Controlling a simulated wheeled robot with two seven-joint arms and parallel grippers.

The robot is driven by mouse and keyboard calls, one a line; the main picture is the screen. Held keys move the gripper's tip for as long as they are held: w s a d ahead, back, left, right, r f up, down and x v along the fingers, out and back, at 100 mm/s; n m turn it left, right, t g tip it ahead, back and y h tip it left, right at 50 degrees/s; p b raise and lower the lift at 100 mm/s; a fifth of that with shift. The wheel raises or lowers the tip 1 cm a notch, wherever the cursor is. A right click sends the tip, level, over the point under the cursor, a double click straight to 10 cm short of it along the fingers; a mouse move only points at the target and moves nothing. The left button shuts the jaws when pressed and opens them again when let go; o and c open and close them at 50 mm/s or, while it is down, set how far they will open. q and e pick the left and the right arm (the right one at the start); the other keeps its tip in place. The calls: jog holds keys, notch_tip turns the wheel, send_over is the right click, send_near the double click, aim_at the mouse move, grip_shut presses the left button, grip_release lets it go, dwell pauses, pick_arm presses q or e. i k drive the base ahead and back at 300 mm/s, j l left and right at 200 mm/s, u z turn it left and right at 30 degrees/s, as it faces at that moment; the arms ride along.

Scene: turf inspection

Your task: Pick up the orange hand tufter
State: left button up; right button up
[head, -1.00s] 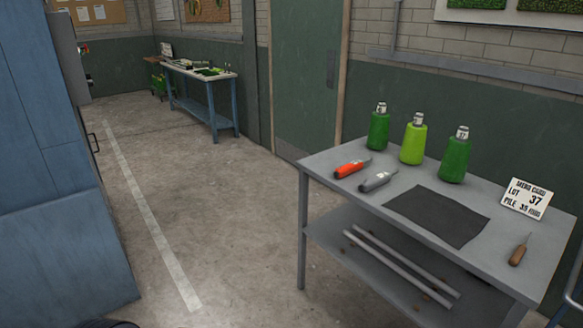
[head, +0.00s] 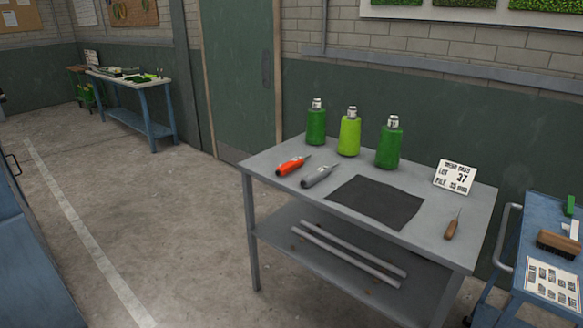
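The orange hand tufter (head: 291,166) lies on the grey table (head: 420,235), near its left end. A grey hand tufter (head: 318,177) lies just to its right, apart from it. Both point up and to the right. Neither of my grippers shows in the head view.
Green and lime yarn cones (head: 349,134) stand behind the tools. A dark mat (head: 376,201), a card (head: 454,177) and a wooden-handled awl (head: 451,228) are to the right. A blue cart (head: 545,240) stands at the right edge. Floor (head: 170,220) left of the table is clear.

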aim_at(287, 168)
jog(key=i+u, duration=0.15)
jog(key=u, duration=0.3)
jog(key=i+l+u, duration=0.1)
jog(key=u, duration=0.4)
jog(key=i+l+u, duration=0.15)
jog(key=i+l, duration=0.25)
jog(key=i+l+u, duration=0.1)
jog(key=i+l, duration=0.25)
jog(key=i+l+u, duration=0.15)
jog(key=i+l, duration=0.15)
jog(key=l, duration=0.3)
jog(key=i+l+u, duration=0.15)
jog(key=i+l, duration=0.2)
jog(key=l, duration=0.15)
